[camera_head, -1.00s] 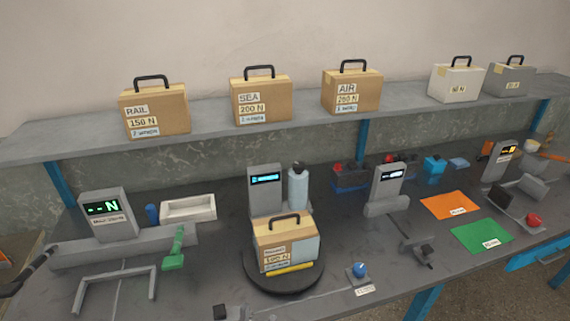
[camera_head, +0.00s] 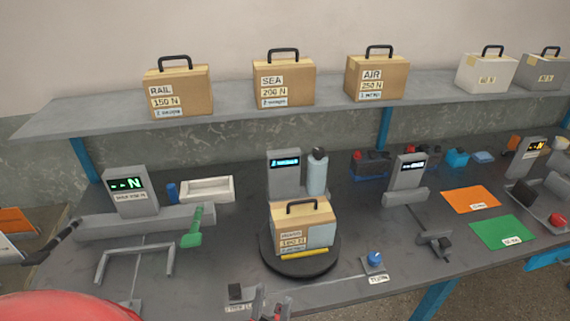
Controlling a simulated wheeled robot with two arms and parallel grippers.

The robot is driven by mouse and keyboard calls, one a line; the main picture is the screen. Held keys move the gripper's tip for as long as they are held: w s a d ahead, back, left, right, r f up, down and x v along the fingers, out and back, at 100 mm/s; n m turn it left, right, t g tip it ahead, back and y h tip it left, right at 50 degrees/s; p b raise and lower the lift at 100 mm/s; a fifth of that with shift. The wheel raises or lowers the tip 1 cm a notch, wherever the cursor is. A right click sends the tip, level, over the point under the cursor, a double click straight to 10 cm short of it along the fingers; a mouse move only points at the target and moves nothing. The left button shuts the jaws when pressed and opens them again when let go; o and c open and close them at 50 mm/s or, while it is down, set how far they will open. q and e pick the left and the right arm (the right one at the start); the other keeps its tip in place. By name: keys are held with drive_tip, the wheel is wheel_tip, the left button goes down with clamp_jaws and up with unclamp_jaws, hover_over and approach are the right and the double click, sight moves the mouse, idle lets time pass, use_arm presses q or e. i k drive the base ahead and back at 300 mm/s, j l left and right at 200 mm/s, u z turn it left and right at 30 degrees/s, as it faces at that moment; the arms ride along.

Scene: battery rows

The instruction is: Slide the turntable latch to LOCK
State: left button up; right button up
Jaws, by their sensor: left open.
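The round black turntable (camera_head: 268,264) stands in the middle of the bench with a cardboard case (camera_head: 290,228) on it. A yellow strip (camera_head: 305,250) lies at the case's foot. A small dark block (camera_head: 235,291) with a white label sits front left of the turntable. A blue knob (camera_head: 375,259) on a grey base, also labelled, sits front right. Both labels are too small to read, so I cannot tell which part is the latch. My left gripper (camera_head: 267,306) is at the bottom edge, open, just right of the dark block and partly cut off. My right gripper is not seen.
A green-handled tool (camera_head: 193,228) and a grey bracket (camera_head: 135,250) lie left of the turntable. A display post (camera_head: 284,174) and a bottle (camera_head: 317,173) stand behind it. Orange (camera_head: 470,199) and green (camera_head: 502,230) mats lie right. Labelled cases line the shelf (camera_head: 225,120).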

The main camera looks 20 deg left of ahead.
sight(234, 292)
drive_tip(key=u, duration=1.15)
